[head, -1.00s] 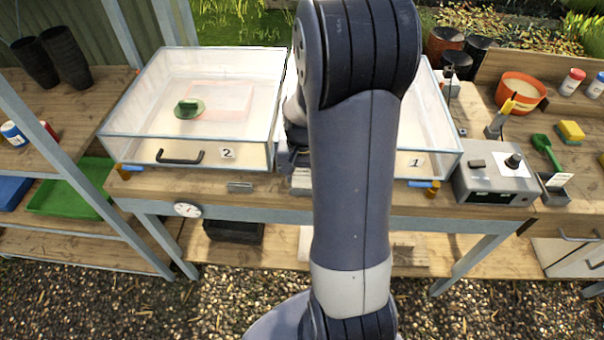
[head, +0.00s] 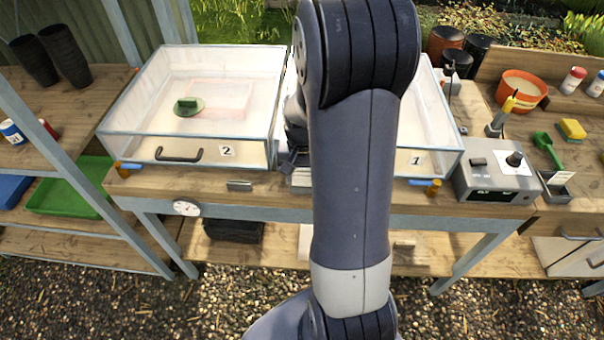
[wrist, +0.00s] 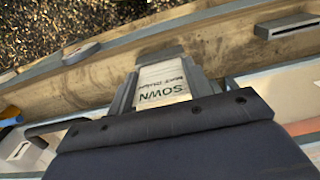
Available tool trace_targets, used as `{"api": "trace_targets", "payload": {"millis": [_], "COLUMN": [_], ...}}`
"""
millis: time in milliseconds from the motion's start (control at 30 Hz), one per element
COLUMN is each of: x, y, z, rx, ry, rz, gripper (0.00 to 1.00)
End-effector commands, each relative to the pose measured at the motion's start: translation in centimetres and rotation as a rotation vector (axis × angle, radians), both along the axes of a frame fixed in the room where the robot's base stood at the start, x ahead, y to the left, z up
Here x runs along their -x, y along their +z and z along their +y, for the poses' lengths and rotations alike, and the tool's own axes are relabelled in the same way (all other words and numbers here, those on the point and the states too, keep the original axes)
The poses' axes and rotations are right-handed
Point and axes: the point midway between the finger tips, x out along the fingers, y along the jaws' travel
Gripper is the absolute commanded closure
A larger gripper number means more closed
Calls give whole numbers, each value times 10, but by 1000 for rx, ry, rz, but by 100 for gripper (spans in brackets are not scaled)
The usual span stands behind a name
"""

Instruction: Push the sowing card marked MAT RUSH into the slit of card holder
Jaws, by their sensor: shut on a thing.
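My gripper (wrist: 160,62) is shut on the sowing card (wrist: 163,84), a pale card with dark print reading SOWN and a smaller, hard-to-read line below. The print appears upside down in the wrist view. The card holder (wrist: 288,27) is a small grey block with a dark slit, to the right of the gripper and apart from the card. The holder (head: 239,186) also shows on the front of the bench in the head view, left of my gripper (head: 291,166). There my arm hides most of the gripper and the card.
A clear propagator marked 2 (head: 125,122) stands behind the holder. Another marked 1 (head: 440,155) is partly behind my arm. Their front handles and blue-orange parts (head: 428,185) lie near the bench edge. A grey control box (head: 495,187) stands right.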

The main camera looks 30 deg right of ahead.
Motion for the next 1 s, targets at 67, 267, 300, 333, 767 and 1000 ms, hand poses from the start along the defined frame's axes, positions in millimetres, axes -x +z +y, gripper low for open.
{"api": "trace_targets", "payload": {"millis": [67, 267, 300, 333, 767, 1000], "x": [0, 0, 0, 0, 0, 0], "y": [-1, -5, -6, -7, -12, -12], "z": [0, 0, 0, 0, 0, 0], "rx": [0, 0, 0, 0, 0, 0], "ry": [0, 0, 0, 0, 0, 0], "rz": [0, 0, 0, 0, 0, 0], "gripper": [73, 73, 73, 73, 40, 26]}}
